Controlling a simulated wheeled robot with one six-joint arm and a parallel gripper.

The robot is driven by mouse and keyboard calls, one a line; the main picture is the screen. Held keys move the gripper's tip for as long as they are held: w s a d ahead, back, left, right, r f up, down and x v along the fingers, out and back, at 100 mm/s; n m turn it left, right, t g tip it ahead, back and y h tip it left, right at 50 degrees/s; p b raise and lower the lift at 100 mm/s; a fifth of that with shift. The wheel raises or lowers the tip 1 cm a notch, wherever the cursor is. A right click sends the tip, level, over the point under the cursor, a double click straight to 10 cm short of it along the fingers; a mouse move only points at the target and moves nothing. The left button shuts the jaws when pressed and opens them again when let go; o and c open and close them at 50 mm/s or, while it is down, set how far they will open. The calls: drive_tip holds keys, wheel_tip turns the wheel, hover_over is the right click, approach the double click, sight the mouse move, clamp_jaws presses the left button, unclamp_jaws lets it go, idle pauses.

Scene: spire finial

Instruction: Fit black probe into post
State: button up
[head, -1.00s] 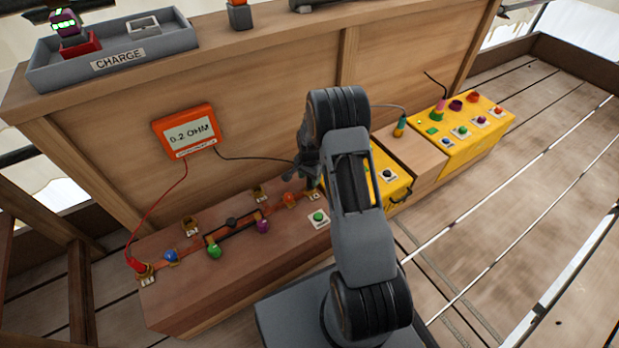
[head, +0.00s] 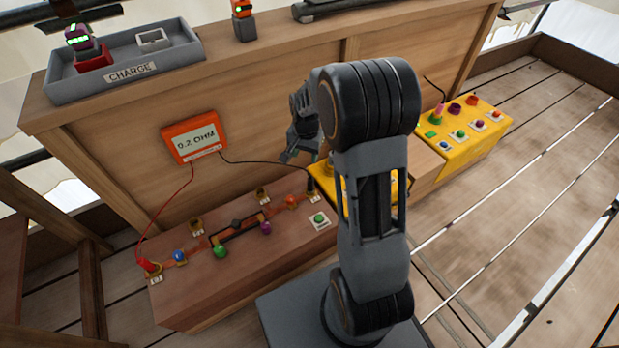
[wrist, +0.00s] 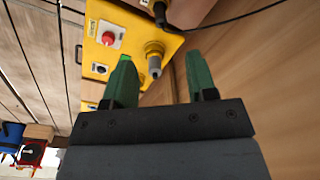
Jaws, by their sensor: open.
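The black probe (head: 311,184) stands upright at the brass post (head: 314,198) on the right end of the brown bench's copper strip. It appears seated there, but its tip is hidden. In the wrist view the probe (wrist: 160,13) is a dark stub at the top edge, with its black lead running right. My gripper (head: 288,157) is open and empty, above and a little left of the probe, apart from it. In the wrist view my gripper (wrist: 160,72) shows two green fingers spread wide. The orange meter (head: 195,138) reads 0.2 OHM.
The red probe (head: 148,266) is at the strip's left end. Coloured knobs sit along the brown bench (head: 215,295). A yellow box (head: 325,180) stands close to the right of the probe, with a second yellow panel (head: 470,140) farther right. The wooden back wall (head: 260,100) rises behind.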

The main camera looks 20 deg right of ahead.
drive_tip(key=s+a+r+n+t, duration=0.1)
drive_tip(key=s+a+r+n, duration=0.2)
drive_tip(key=s, duration=0.6)
drive_tip(key=s+a+r+n+t, duration=0.1)
drive_tip(key=s+a+r+n, duration=0.3)
drive_tip(key=s, duration=0.5)
wheel_tip(320, 180, up, 4)
drive_tip(key=shift+f+n, duration=0.15)
drive_tip(key=shift+n, duration=0.85)
